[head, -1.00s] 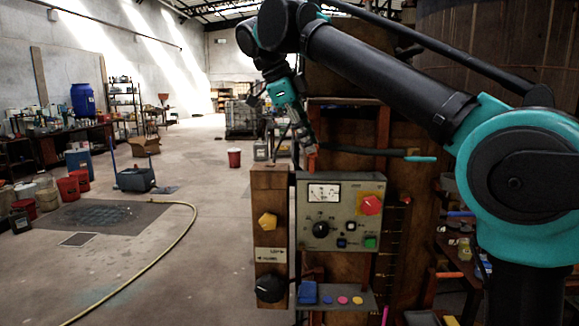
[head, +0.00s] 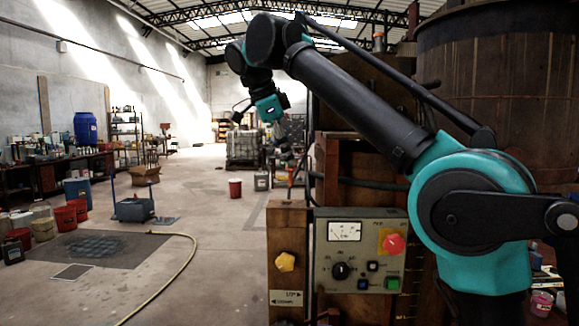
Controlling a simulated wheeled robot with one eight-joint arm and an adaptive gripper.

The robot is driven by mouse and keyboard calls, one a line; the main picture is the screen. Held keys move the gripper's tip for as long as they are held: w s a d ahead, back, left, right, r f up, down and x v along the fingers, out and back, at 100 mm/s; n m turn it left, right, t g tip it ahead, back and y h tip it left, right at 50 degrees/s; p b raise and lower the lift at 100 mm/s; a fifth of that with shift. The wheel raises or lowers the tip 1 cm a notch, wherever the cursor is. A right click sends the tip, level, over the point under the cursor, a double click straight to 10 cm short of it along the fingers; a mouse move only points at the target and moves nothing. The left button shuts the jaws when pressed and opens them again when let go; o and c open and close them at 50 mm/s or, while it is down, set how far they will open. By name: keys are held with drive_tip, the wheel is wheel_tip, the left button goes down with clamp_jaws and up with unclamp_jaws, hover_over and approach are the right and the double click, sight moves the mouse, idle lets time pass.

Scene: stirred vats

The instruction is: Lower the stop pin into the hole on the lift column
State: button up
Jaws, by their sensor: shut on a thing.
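My gripper (head: 289,160) hangs from the teal wrist over the top of this post. It is small and dark against the background, shut on a thin upright piece. A small reddish-orange bit (head: 290,178) shows under the fingers, likely the stop pin, apart from the post top. The hole on top cannot be made out from this angle.
The control panel (head: 360,248) with a dial, red knob and green button stands close right of the post. Wooden framework and a large vat (head: 495,95) rise behind my arm.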

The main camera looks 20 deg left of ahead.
drive_tip(key=shift+w+a+f, duration=0.1)
drive_tip(key=shift+a+f, duration=0.2)
drive_tip(key=shift+f, duration=0.65)
drive_tip(key=shift+a+f, duration=0.25)
drive_tip(key=shift+f, duration=0.65)
drive_tip(key=shift+f, duration=2.55)
idle(0.8)
drive_tip(key=o, duration=1)
drive_tip(key=shift+r, duration=0.1)
drive_tip(key=v, duration=1.1)
drive_tip(key=shift+s+r, duration=0.25)
drive_tip(key=shift+r, duration=0.1)
